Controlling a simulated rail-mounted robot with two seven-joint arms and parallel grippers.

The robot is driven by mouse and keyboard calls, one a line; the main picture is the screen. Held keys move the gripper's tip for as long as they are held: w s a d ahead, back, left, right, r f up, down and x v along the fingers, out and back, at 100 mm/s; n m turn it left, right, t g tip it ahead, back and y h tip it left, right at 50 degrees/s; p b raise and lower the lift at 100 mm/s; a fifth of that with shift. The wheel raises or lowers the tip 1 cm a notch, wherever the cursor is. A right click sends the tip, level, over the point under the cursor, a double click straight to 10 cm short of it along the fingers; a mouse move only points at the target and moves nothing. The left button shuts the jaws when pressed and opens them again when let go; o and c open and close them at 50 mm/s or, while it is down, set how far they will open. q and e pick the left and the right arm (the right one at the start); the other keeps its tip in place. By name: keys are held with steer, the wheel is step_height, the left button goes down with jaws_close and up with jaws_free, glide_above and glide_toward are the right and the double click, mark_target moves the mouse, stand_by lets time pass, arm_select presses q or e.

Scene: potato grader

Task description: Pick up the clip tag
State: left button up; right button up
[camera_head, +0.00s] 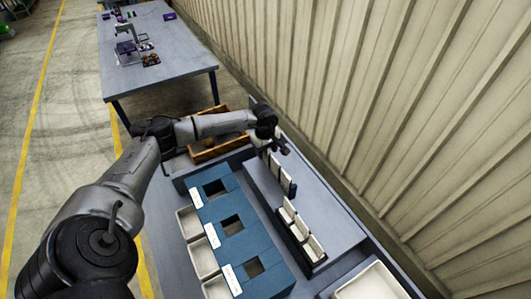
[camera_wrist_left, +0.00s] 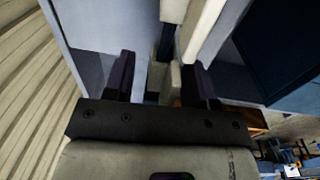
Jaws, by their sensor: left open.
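My left gripper (camera_head: 279,146) is at the far end of the grey bench, above the far end of a dark rack with pale upright pieces (camera_head: 279,173). In the left wrist view its two dark fingers (camera_wrist_left: 160,80) are apart. A pale piece (camera_wrist_left: 167,82) shows between them, nearer the right finger. I cannot tell whether it touches either finger. The pale pieces may be clip tags, but no single clip tag can be made out for certain. A second group of pale pieces (camera_head: 302,229) stands nearer on the same bench. My right gripper is not in view.
A blue grader box with square openings (camera_head: 231,224) and white labels stands left of the rack, with white trays (camera_head: 203,256) beside it. A wooden crate (camera_head: 205,155) lies behind. A corrugated wall (camera_head: 390,110) closes the right side. A white bin (camera_head: 372,285) is at front right.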

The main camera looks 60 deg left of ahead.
arm_select(q)
jaws_close()
stand_by(0.4)
steer(key=shift+r, duration=0.1)
